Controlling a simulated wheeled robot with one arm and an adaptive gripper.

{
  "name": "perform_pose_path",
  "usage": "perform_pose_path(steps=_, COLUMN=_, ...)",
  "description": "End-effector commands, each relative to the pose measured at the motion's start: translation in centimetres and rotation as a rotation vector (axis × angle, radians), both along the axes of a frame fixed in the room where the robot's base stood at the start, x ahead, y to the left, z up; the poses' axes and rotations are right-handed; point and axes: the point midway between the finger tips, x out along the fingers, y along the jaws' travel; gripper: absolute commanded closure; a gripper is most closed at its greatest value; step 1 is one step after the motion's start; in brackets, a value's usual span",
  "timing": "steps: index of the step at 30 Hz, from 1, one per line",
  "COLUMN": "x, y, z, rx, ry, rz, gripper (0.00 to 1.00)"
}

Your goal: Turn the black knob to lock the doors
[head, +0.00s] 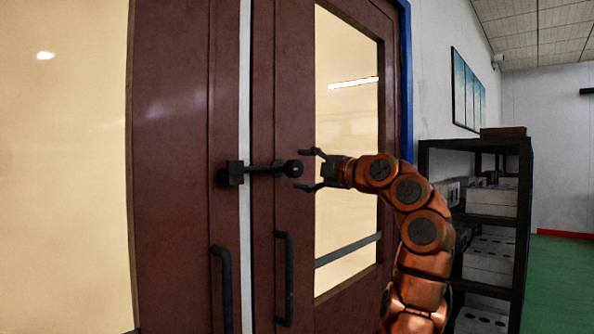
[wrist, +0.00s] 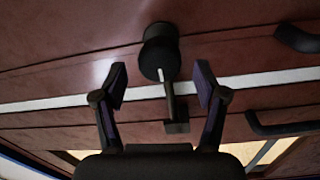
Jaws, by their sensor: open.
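In the wrist view, the knob (wrist: 158,50) shows between and slightly beyond the open fingertips (wrist: 162,78).
Black pull handles (head: 222,288) (head: 284,278) stand upright below the latch, one on each door. Both doors have glass panes. A black shelf (head: 428,165) with grey boxes stands at the right, behind my arm. Green floor (head: 560,280) is clear at the far right.

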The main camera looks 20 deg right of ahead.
Motion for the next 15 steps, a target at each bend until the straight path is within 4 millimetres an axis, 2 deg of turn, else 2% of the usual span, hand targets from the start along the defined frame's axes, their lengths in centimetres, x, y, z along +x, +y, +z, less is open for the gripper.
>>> perform_pose_path(steps=3, x=-2.2, y=-1.2, z=0.0, rx=-0.003, ry=-0.003, rz=-0.003, gripper=0.28)
perform_pose_path(steps=9, x=-5.4, y=-2.8, z=-0.2, rx=-0.002, ry=0.000, rz=-0.002, gripper=0.28)
perform_pose_path(steps=15, x=-7.5, y=-3.8, z=-0.2, rx=-0.002, ry=-0.001, rz=0.000, gripper=0.28)
